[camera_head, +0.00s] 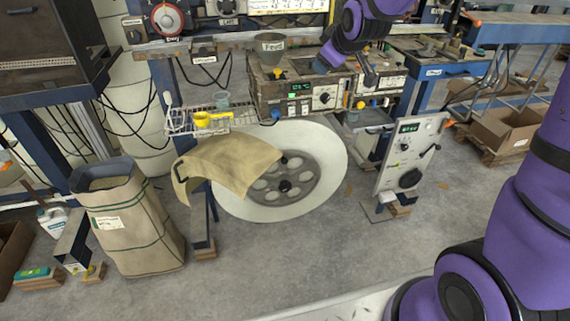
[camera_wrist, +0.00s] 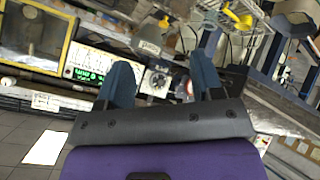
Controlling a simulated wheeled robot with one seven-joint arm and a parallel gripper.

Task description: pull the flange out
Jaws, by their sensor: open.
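The flange looks to be the large round white disc (camera_head: 325,150) with a grey hub pierced by several round holes, standing tilted below the bench. A tan sheet (camera_head: 228,160) hangs over its upper left part and hides that part. My gripper (camera_head: 346,70) is at the upper middle of the head view, in front of the bench machine, above and to the right of the disc and apart from it. In the wrist view its two blue fingers (camera_wrist: 163,78) are spread with nothing held between them. I cannot make out the disc in the wrist view.
The bench machine (camera_head: 284,94) with knobs and a funnel stands above the disc. A wire basket (camera_head: 183,122) with yellow and grey cups is at its left. A control panel (camera_head: 412,153) stands right of the disc, a tan sack (camera_head: 130,222) at left. The floor in front is clear.

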